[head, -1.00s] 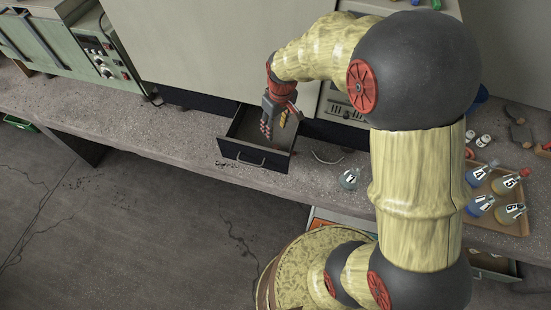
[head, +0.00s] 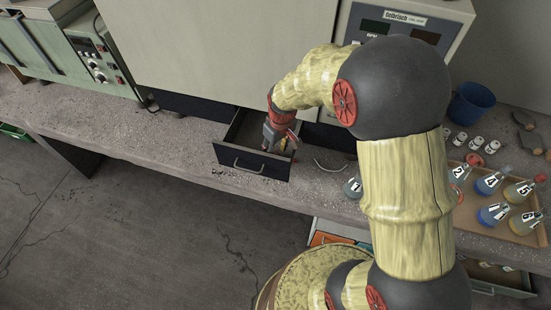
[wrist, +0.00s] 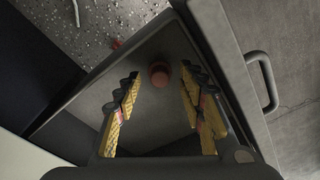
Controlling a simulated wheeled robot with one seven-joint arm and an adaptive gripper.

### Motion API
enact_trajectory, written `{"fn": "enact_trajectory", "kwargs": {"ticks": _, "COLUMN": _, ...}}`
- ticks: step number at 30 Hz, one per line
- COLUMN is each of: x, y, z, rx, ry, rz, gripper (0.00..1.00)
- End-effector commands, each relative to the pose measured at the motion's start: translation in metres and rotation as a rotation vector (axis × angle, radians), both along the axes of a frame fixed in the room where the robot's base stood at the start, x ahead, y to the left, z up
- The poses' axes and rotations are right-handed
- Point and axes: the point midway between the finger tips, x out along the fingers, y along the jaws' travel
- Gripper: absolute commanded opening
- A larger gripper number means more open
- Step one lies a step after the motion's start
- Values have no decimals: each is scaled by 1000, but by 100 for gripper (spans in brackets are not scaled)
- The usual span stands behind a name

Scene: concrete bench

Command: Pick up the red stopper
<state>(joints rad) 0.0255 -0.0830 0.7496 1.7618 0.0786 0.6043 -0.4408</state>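A small dark red stopper (wrist: 159,75) lies on the floor of the open drawer (wrist: 75,113) in the wrist view. My gripper (wrist: 160,90) is open, its yellow-padded fingers on either side in the picture. The stopper shows between the fingertips, and nothing is held. I cannot tell how far below the tips it is. In the head view my gripper (head: 268,147) reaches down into the dark drawer (head: 252,163), and I cannot make out the stopper there. A small reddish thing (wrist: 116,45) shows past the drawer edge in the wrist view, too unclear to name.
The drawer walls are close around my gripper. A tray (head: 524,236) with numbered flasks and a blue bucket (head: 471,104) stand farther right. The bench left of the drawer is clear.

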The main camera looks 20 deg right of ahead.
Motion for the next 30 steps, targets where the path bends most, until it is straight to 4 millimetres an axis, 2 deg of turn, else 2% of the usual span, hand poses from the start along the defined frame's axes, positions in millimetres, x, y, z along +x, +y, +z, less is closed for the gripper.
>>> {"fn": "enact_trajectory", "kwargs": {"ticks": 2, "x": 1, "y": 0, "z": -5, "rx": 0, "ry": -2, "rz": 0, "gripper": 40}}
{"fn": "enact_trajectory", "kwargs": {"ticks": 8, "x": 2, "y": 0, "z": -4, "rx": 0, "ry": -2, "rz": 0, "gripper": 40}}
{"fn": "enact_trajectory", "kwargs": {"ticks": 25, "x": 1, "y": 0, "z": -4, "rx": 0, "ry": -2, "rz": 0, "gripper": 8}}
{"fn": "enact_trajectory", "kwargs": {"ticks": 30, "x": 1, "y": 0, "z": -4, "rx": 0, "ry": -2, "rz": 0, "gripper": 6}}
